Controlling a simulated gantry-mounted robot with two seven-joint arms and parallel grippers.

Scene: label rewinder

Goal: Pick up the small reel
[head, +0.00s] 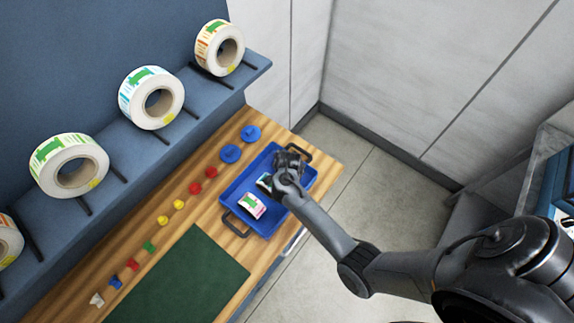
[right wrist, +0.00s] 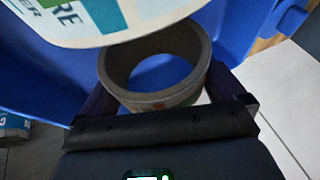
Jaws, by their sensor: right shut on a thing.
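My right gripper (head: 290,160) is over the far part of the blue tray in the head view, where it hides most of what it holds. In the right wrist view the gripper (right wrist: 160,95) is shut on a small reel (right wrist: 112,80), with one finger on each side of its ring. Blue shows through the reel's open core. In the head view a small reel with pink and green print (head: 252,206) lies in the tray, and a teal-marked one (head: 264,181) shows beside the gripper.
The blue tray (head: 232,196) with dark handles sits on the wooden bench (head: 130,245). Blue, red, yellow and other small pieces line the bench beside a green mat (head: 185,280). Large label reels (head: 150,98) hang on the blue rack above. Floor lies open to the right.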

